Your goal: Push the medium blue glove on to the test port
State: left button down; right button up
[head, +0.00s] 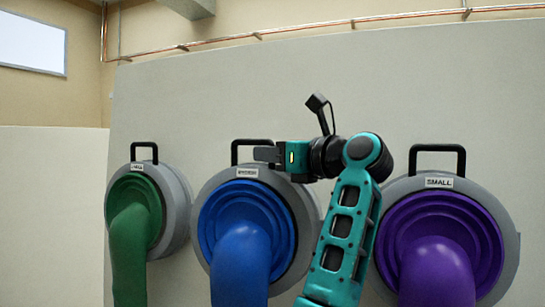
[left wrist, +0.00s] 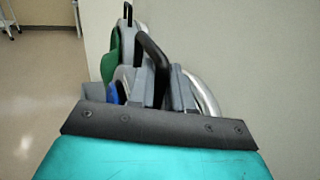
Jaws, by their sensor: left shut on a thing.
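The medium blue glove (head: 240,262) hangs from a grey ring whose small label seems to read MEDIUM. A black handle (head: 236,151) stands on top of that ring. My left gripper (head: 266,154) is shut on this handle, coming from the right. In the left wrist view the black handle (left wrist: 151,58) rises beyond the gripper's dark edge, with a bit of blue glove (left wrist: 117,97) low at left. A pale metal ring (left wrist: 207,94), perhaps the port's rim, shows between the grey parts and the wall. The exact gap is unclear. My right gripper is not in view.
A green glove (head: 129,250) hangs to the left and a purple glove (head: 437,270) to the right, labelled SMALL. Both have grey rings with black handles, at the pale wall panel (head: 330,95). Open floor (left wrist: 40,95) shows at left in the left wrist view.

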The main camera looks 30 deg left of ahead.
pick_arm(q)
jog(key=shift+s+d+r, duration=0.1)
jog(key=shift+s+d, duration=0.05)
jog(key=shift+s, duration=0.5)
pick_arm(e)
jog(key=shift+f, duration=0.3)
pick_arm(q)
jog(key=shift+s+d+r+b, duration=0.1)
jog(key=shift+s+d+b, duration=0.05)
jog(key=shift+s+b, duration=0.5)
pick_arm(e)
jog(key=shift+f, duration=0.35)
pick_arm(q)
jog(key=s+d+r+b, duration=0.1)
jog(key=s+b, duration=0.1)
jog(key=s, duration=0.5)
jog(key=shift+s+d+b, duration=0.3)
jog(key=shift+s+d, duration=0.05)
jog(key=shift+d, duration=0.05)
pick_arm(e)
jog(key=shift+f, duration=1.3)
